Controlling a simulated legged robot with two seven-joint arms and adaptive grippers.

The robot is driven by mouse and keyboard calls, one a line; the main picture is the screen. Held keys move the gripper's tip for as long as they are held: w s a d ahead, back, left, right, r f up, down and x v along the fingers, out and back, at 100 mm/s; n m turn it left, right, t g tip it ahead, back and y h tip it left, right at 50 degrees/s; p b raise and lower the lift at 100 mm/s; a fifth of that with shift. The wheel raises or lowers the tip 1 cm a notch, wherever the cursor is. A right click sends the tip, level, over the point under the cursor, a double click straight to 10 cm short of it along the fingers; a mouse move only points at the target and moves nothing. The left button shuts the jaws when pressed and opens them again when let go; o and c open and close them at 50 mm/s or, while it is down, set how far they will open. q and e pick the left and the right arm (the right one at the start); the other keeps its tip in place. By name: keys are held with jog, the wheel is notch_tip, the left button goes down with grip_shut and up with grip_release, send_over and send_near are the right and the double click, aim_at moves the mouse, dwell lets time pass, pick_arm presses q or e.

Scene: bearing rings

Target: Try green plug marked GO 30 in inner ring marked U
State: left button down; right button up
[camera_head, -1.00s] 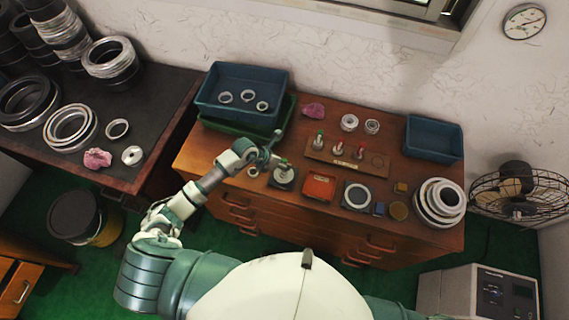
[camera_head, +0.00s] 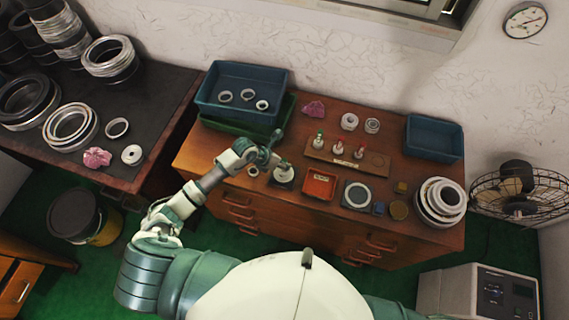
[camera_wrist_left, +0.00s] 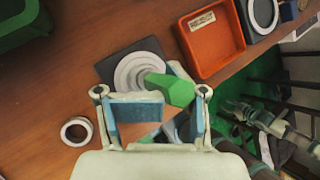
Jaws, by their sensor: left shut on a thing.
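My left gripper (camera_head: 277,157) is over a dark square pad at the front left of the drawer chest. It is shut on a green plug (camera_wrist_left: 172,90), whose green handle shows between the finger pads in the left wrist view. Pale round metal (camera_wrist_left: 133,74) shows beneath the handle, on the dark pad (camera_wrist_left: 108,70). I cannot tell whether the plug is inside a ring there. A small loose ring (camera_wrist_left: 76,131) lies left of the pad; it also shows in the head view (camera_head: 253,171). No U or GO 30 marking is readable. My right gripper is not in view.
An orange-red tray (camera_head: 319,184) stands right of the pad. A wooden rack (camera_head: 327,156) behind holds green- and red-handled plugs. Another ring on a dark pad (camera_head: 357,194) and stacked large rings (camera_head: 441,201) are further right.

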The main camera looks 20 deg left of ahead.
aim_at(285, 159)
pick_arm(q)
jog(key=shift+r+p, duration=2.5)
jog(key=shift+r, duration=0.7)
